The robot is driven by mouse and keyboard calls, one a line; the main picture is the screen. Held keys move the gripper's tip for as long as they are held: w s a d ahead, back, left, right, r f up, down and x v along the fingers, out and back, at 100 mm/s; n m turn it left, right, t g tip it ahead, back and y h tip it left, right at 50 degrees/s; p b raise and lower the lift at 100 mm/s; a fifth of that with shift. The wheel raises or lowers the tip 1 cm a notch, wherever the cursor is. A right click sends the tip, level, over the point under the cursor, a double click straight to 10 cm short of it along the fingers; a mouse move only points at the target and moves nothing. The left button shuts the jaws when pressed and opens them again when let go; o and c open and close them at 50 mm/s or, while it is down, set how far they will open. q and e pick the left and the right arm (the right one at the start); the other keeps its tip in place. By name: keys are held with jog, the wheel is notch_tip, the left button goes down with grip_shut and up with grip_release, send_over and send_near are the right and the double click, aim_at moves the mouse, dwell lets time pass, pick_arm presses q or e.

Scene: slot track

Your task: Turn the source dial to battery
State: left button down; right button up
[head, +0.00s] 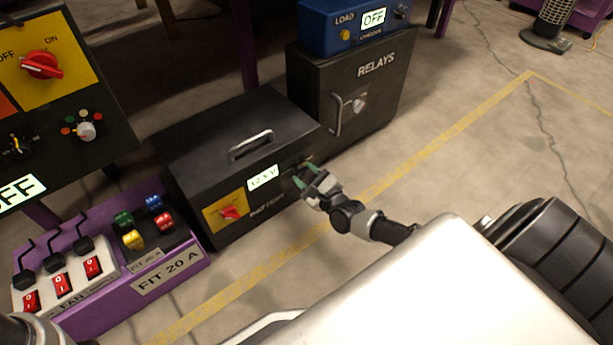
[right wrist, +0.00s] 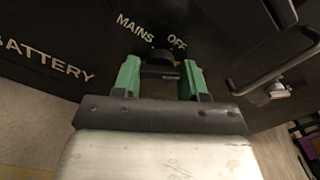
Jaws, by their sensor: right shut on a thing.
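The source dial (right wrist: 160,57) is a small dark knob on the front of a dark box, with the words MAINS and OFF beside it and BATTERY farther left in the right wrist view. My right gripper (head: 305,174) reaches the right end of the box front in the head view. Its green fingertips (right wrist: 160,72) stand on either side of the dial, shut on it. The fingers hide part of the knob, so I cannot tell which word it points to. My left gripper is not in view.
The dark box (head: 220,130) has a top handle, a lit voltage display (head: 263,178) and a red switch (head: 230,212) on yellow. A RELAYS cabinet (head: 375,95) with a handle stands beside it. A purple fuse and switch tray (head: 160,295) lies left. Open floor is right.

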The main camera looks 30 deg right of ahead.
jog(key=shift+m, duration=0.3)
jog(key=o, duration=0.9)
jog(key=s+p, duration=0.1)
jog(key=s, duration=0.2)
jog(key=s+p, duration=0.2)
jog(key=s, duration=0.2)
jog(key=s+d+p, duration=0.1)
jog(key=s+p, duration=0.1)
jog(key=s, duration=0.1)
jog(key=shift+s, duration=0.4)
